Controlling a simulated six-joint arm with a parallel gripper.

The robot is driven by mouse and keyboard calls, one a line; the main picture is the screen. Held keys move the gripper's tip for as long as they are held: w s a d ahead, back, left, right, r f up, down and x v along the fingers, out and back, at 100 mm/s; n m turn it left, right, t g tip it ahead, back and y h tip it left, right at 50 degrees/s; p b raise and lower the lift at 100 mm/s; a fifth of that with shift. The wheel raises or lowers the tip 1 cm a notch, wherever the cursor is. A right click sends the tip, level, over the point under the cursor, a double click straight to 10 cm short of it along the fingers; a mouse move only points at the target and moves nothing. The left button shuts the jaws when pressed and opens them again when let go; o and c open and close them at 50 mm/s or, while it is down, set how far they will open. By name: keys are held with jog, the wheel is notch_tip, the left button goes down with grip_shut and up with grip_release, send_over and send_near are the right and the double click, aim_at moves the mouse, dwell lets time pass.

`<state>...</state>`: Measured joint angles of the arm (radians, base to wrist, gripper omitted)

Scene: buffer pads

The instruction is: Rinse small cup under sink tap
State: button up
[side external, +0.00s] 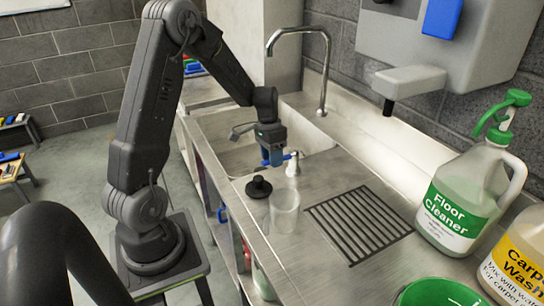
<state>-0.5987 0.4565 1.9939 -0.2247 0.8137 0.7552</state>
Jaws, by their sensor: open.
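A clear, translucent small cup (285,212) stands upright on the metal counter, left of the drain grooves. The silver sink tap (327,65) arches up at the back of the counter. The sink basin (240,158) lies below and to the left of it. My gripper (271,160) points down above the near right part of the basin, higher than the cup and apart from it. It looks small and dark with blue parts, and it is open. I see nothing held in it. Part of the basin is hidden behind my gripper.
A black knob-like object (258,187) stands beside the cup. A small white object (293,165) stands close to my gripper. The ribbed drain (358,222) is clear. A floor cleaner jug (462,200), a yellow-labelled jug (520,265) and a green bucket (440,293) stand at the right.

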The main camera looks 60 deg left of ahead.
grip_shut()
dwell(0.5)
jog(key=shift+w+d+n+t, duration=0.15)
jog(key=shift+d+n, duration=0.45)
jog(key=shift+n, duration=0.3)
jog(key=shift+s+d+n+t, duration=0.15)
jog(key=shift+d+n, duration=0.4)
jog(key=shift+n, duration=0.35)
jog(key=shift+w+d+n+t, duration=0.15)
jog(key=shift+w+d+n, duration=0.25)
jog(key=shift+n, duration=0.5)
jog(key=shift+w+d+n+t, duration=0.2)
jog(key=shift+d+n, duration=0.4)
jog(key=shift+n, duration=0.3)
jog(key=shift+r, duration=0.1)
grip_release()
